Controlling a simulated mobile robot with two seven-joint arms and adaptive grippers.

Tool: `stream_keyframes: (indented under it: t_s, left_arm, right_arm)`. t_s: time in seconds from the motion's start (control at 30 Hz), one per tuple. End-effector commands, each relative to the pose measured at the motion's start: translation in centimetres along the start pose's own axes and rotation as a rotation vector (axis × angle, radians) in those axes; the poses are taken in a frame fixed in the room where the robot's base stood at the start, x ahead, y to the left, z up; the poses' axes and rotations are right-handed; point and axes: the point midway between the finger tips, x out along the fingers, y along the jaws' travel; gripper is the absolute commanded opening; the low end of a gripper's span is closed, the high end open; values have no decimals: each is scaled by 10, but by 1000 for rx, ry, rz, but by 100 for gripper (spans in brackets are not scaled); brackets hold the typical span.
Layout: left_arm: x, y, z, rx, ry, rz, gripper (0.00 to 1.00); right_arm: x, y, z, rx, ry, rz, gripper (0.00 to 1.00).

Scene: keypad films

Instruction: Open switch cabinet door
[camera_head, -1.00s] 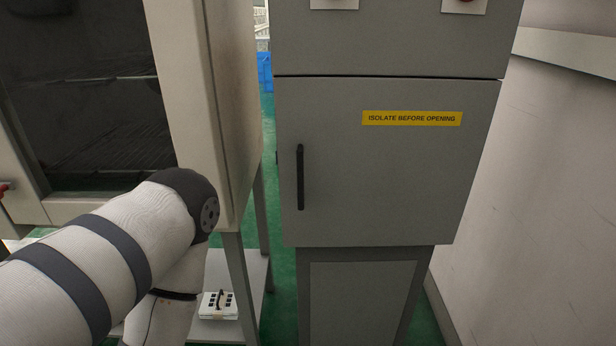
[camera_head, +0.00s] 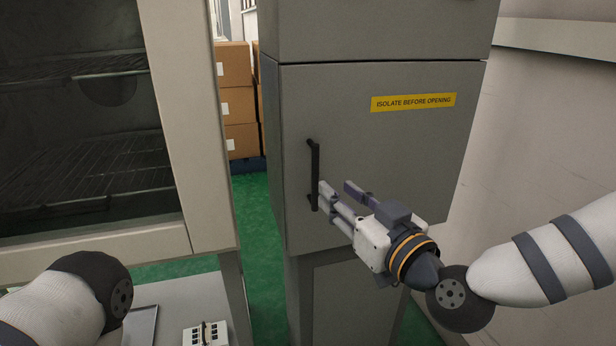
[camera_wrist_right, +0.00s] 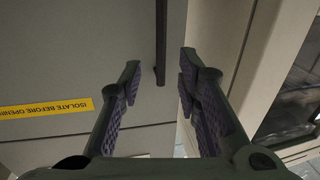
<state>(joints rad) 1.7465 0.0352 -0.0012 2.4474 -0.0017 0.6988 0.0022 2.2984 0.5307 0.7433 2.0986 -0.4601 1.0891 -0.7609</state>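The grey switch cabinet door (camera_head: 400,150) is closed and carries a yellow "ISOLATE BEFORE OPENING" label (camera_head: 413,102). Its black vertical handle (camera_head: 314,175) is on the door's left side. My right gripper (camera_head: 336,186) is open just right of the handle's lower part, its fingers pointing at it. In the right wrist view the handle (camera_wrist_right: 161,45) lies ahead between the two spread fingers (camera_wrist_right: 158,80), with no contact visible. My left arm shows at the lower left of the head view, but its gripper is out of view.
A glass-fronted oven-like cabinet (camera_head: 175,120) with wire racks stands at left. Cardboard boxes (camera_head: 238,95) are stacked behind the gap. A keypad-like box (camera_head: 206,334) lies on a low shelf. A wall (camera_head: 545,130) rises close on the right.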

Motion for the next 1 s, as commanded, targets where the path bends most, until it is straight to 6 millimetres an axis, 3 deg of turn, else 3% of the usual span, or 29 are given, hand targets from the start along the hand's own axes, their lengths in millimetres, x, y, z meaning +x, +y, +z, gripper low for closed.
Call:
stream_keyframes:
  t_s: [0.2,0.4,0.7,0.87,1.0]
  left_arm:
    - [10,0,4,0,-22,-1,50]
    - [13,-1,5,0,-31,-2,50]
    - [13,-1,5,0,-31,-2,50]
    - [13,-1,5,0,-31,-2,50]
    - [13,-1,5,0,-31,-2,50]
  right_arm:
    - [56,-1,6,3,-6,0,31]
    - [85,-1,4,4,-6,0,31]
    - [89,-1,3,4,-6,-1,31]
    - [89,-1,3,4,-6,-1,0]
    - [89,-1,3,4,-6,-1,0]
